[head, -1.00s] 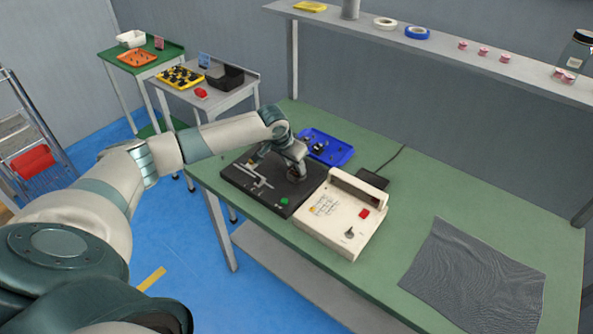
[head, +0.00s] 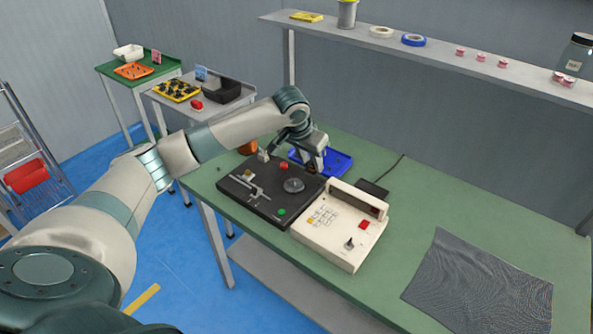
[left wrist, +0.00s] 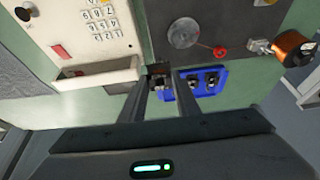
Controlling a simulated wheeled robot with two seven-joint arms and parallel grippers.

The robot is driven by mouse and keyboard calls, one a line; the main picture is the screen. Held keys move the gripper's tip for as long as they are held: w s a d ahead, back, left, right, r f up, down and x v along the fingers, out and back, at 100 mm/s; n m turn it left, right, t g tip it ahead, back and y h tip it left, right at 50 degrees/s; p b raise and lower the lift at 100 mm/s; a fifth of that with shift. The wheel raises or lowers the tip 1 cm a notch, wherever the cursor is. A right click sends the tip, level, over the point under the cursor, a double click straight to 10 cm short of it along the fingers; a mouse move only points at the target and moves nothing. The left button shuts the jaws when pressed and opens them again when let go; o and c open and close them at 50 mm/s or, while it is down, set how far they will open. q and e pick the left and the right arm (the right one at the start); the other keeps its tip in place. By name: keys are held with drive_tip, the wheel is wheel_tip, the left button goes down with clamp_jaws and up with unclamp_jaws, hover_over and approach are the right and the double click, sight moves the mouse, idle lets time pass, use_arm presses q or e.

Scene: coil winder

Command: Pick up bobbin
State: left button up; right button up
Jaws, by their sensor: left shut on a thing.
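My left gripper (head: 314,168) is over the front part of the blue tray (head: 342,158), behind the black winder. In the left wrist view, its two fingers (left wrist: 163,80) are shut on a small dark bobbin (left wrist: 160,70), mostly hidden between the fingertips. The blue tray (left wrist: 218,73) shows beside and behind the right finger there, with dark and metallic pieces in it. I cannot tell whether the held bobbin touches the tray or table. My right gripper is not in view.
The black winder base (head: 245,192) carries a grey disc (head: 293,185). A cream control box (head: 335,240) stands to its right. A copper spool (left wrist: 293,46) is behind the winder. A grey mat (head: 480,285) lies on the right. A shelf (head: 440,58) runs above the table.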

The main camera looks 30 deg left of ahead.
use_arm(q)
drive_tip(key=w+d+r+b, duration=0.1)
drive_tip(key=d+r, duration=0.2)
drive_tip(key=d, duration=0.2)
drive_tip(key=shift+d+r, duration=0.3)
drive_tip(key=shift+w, duration=0.1)
